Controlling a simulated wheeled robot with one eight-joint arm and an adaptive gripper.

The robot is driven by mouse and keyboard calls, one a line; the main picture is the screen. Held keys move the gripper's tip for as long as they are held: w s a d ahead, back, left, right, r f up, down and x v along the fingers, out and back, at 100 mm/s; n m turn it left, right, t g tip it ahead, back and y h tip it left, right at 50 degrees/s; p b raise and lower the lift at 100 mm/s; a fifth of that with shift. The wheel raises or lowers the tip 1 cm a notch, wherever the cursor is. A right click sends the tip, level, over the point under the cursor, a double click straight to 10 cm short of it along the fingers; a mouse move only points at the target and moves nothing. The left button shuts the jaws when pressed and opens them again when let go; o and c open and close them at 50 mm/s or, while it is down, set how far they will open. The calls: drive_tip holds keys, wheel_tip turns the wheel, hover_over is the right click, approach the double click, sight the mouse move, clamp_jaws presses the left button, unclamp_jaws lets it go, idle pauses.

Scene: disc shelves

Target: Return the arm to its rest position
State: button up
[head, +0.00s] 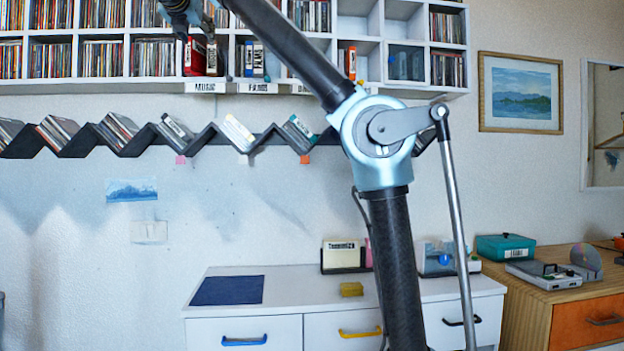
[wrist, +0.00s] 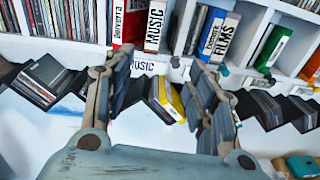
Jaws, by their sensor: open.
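My gripper (wrist: 162,84) is open in the wrist view, its two fingers apart with nothing between them. In the head view my gripper (head: 186,20) is at the top edge, partly cut off, in front of the disc shelf (head: 408,28). My arm (head: 385,140) rises from the lower middle of the head view and reaches up and left to the shelf. A white case marked MUSIC (wrist: 154,27) stands upright in a shelf compartment beyond the fingers, beside a red case (wrist: 128,22). A case marked FILMS (wrist: 222,38) stands in the compartment to the right.
A dark zigzag rack (head: 85,140) with tilted discs runs below the shelf. A white cabinet (head: 245,308) stands below with a blue mat (head: 228,290) and a yellow block (head: 352,289). A wooden cabinet (head: 530,310) is at right. The wall between rack and cabinet is mostly clear.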

drive_tip(key=w+d+f+m+g+h, duration=0.45)
drive_tip(key=w+d+f+m, duration=0.5)
drive_tip(key=d+f, duration=0.6)
drive_tip(key=w+d+f+m+g+h, duration=0.25)
drive_tip(key=d+f+m+g, duration=0.35)
drive_tip(key=d+f, duration=1.35)
drive_tip(key=s+d+f+m+g+y, duration=0.1)
drive_tip(key=s+d+f+m, duration=0.25)
drive_tip(key=f, duration=0.45)
drive_tip(key=s+d+f+m+g, duration=0.1)
drive_tip(key=s+d+f+m, duration=0.2)
drive_tip(key=f, duration=0.5)
drive_tip(key=s+d+f+m+g+y, duration=0.1)
drive_tip(key=s+d+f+m, duration=0.15)
drive_tip(key=d+f, duration=0.4)
drive_tip(key=s+f+m+y, duration=0.1)
drive_tip(key=s+f+m, duration=0.3)
drive_tip(key=f, duration=0.5)
drive_tip(key=s+d+f+m+g+y, duration=0.1)
drive_tip(key=s+f+m, duration=0.2)
drive_tip(key=f, duration=0.7)
drive_tip(key=s+d+f+m+g+y, duration=0.1)
drive_tip(key=s+f+m, duration=0.3)
drive_tip(key=s+f, duration=0.3)
wheel_tip(320, 180, down, 2)
drive_tip(key=shift+s+f+m, duration=0.15)
drive_tip(key=shift+s+m, duration=0.2)
drive_tip(key=shift+d, duration=0.1)
